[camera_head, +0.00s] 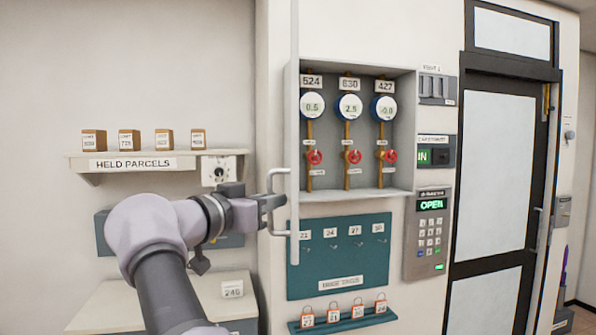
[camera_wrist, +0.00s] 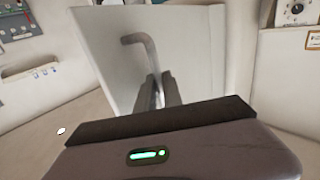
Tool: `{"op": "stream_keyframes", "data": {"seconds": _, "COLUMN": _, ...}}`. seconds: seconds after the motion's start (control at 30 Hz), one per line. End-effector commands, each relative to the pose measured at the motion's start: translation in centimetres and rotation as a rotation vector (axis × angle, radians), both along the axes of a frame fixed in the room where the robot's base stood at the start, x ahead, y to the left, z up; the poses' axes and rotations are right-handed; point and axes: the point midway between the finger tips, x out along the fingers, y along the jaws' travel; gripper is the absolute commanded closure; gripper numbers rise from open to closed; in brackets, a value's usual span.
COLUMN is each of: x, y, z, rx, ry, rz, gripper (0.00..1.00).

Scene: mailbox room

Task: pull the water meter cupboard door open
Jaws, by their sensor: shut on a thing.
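The water meter cupboard (camera_head: 400,120) stands open to view, with three round blue-rimmed meters and red valve wheels on brass pipes inside. Its pale door (camera_head: 294,120) is swung out and seen nearly edge-on at the cupboard's left side. The grey bar handle (camera_head: 271,180) is on the door's left face. My gripper (camera_head: 272,203) is shut on this handle. In the wrist view the two dark fingers (camera_wrist: 160,92) are around the handle (camera_wrist: 148,48), in front of the pale door panel (camera_wrist: 198,45). The fingers hide part of the bar.
A shelf of held parcels (camera_head: 130,163) is on the wall to the left, above a lower counter (camera_head: 150,300). A teal key board (camera_head: 340,262) and a padlock shelf (camera_head: 345,321) are below the cupboard. A keypad showing OPEN (camera_head: 428,233) and a framed glass door (camera_head: 495,150) are to the right.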

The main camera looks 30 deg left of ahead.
Motion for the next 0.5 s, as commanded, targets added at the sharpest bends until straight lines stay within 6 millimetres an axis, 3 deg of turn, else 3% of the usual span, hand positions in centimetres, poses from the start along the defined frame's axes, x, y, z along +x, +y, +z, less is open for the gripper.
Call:
{"op": "stream_keyframes", "data": {"seconds": 0.2, "x": -0.75, "y": 1.13, "z": 0.17, "rx": -0.001, "ry": -0.007, "rz": -0.027, "gripper": 1.00}}
{"op": "stream_keyframes", "data": {"seconds": 0.5, "x": -0.92, "y": 1.26, "z": -0.11, "rx": 0.001, "ry": -0.008, "rz": -0.033, "gripper": 1.00}}
